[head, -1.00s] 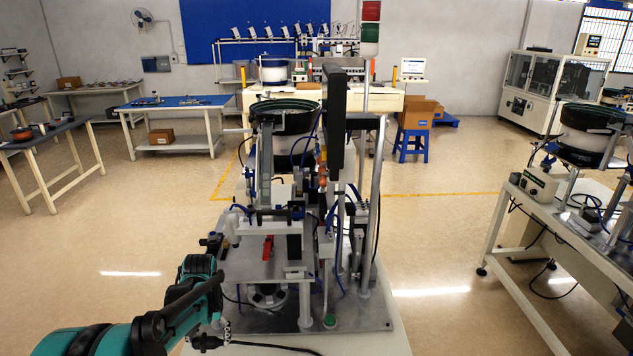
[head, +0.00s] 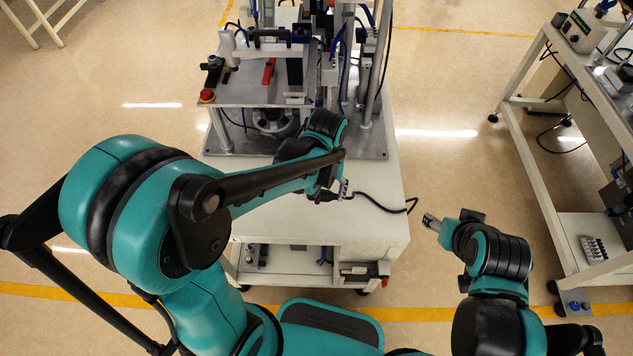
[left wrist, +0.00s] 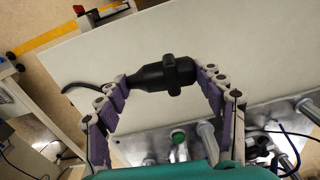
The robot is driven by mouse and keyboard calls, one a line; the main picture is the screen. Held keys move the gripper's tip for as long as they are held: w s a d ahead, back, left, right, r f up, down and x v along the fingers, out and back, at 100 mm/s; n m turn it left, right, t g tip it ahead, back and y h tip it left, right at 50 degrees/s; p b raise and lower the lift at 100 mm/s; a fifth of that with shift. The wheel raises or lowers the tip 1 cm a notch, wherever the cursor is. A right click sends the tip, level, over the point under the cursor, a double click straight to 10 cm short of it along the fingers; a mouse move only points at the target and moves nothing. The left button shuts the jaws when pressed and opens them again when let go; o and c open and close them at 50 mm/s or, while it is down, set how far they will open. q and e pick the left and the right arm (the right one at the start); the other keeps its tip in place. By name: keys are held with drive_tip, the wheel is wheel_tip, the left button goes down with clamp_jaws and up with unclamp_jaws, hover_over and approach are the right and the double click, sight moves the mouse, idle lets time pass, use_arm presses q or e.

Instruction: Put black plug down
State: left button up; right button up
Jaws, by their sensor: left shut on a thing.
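The black plug (left wrist: 150,78) is between the fingers of my left gripper (left wrist: 163,78), as the left wrist view shows. It lies crosswise, with its black cable (left wrist: 82,86) trailing off to the left. In the head view my left gripper (head: 333,193) is over the white table top, and the plug (head: 320,196) shows partly beneath my arm. Whether the plug touches the table is hard to tell. My right gripper (head: 432,222) is right of the table, clear of it; its finger opening is too small to judge.
The white table top (head: 270,224) has bare room in front of the metal feeder base plate (head: 372,143). A red button (head: 207,96) and posts stand behind. The cable (head: 385,207) runs to the table's right edge. Another bench (head: 545,190) stands at right.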

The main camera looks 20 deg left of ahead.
use_arm(q)
drive_tip(key=shift+d+r, duration=0.2)
drive_tip(key=shift+d, duration=0.3)
drive_tip(key=shift+a+f, duration=0.15)
drive_tip(key=shift+f, duration=0.1)
drive_tip(key=a+f+b, duration=0.1)
drive_tip(key=a+f, duration=0.1)
drive_tip(key=a, duration=0.1)
drive_tip(key=w+a+f+b, duration=0.1)
drive_tip(key=a+f, duration=0.1)
drive_tip(key=a, duration=0.2)
drive_tip(key=w+a+f+b, duration=0.1)
drive_tip(key=a+f+b, duration=0.1)
drive_tip(key=a, duration=0.1)
drive_tip(key=shift+w+a+f, duration=0.2)
wheel_tip(320, 180, down, 4)
drive_tip(key=shift+f+b, duration=0.1)
drive_tip(key=shift+b, duration=1)
use_arm(e)
drive_tip(key=f, duration=0.5)
drive_tip(key=shift+d+f, duration=0.4)
drive_tip(key=shift+f, duration=0.1)
use_arm(q)
drive_tip(key=o, duration=1.3)
